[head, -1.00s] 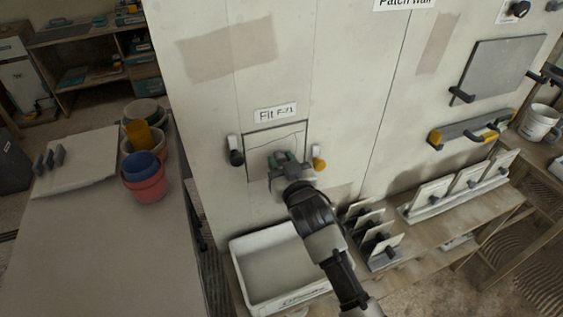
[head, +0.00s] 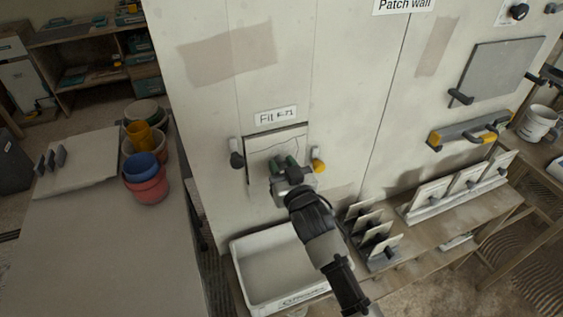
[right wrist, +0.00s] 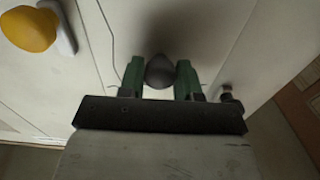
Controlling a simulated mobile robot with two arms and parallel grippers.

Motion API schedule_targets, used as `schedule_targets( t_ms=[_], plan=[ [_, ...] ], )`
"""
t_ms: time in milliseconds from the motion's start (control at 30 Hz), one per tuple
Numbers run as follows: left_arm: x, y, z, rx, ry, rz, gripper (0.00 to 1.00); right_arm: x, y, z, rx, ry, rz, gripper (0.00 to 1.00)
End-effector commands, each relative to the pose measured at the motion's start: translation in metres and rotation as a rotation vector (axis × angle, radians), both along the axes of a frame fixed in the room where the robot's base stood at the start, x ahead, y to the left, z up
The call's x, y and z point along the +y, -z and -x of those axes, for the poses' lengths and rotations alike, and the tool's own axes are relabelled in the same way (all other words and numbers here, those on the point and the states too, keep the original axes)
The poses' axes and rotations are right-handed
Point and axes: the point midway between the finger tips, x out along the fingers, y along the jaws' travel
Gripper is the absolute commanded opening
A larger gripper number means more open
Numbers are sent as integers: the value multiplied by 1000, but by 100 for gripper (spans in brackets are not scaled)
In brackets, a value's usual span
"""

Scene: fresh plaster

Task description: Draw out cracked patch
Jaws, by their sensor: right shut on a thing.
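The cracked patch (head: 262,143) is a pale square panel in the wall below a paper label (head: 276,116). A thin crack line runs across it, and a dark gap shows along its top edge. My right gripper (head: 284,163) is in front of the patch. In the right wrist view its green fingers (right wrist: 160,78) are shut on the dark round knob (right wrist: 160,70) on the patch face (right wrist: 205,35). The gripper hides the lower part of the patch in the head view. My left gripper is out of view.
A dark turn-knob (head: 236,160) sits left of the patch and a yellow one (head: 319,166) right of it. A white tray (head: 240,270) stands below. A ledge to the right holds small boards (head: 432,191). Stacked buckets (head: 146,186) stand on the left table.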

Motion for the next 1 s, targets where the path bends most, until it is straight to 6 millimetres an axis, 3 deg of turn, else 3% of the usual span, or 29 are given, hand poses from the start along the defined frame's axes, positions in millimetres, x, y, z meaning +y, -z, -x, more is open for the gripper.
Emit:
schedule_targets(
  t_ms=[1000],
  plan=[
    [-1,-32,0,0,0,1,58,-20,-3,47,-3,0,0,13]
  ],
)
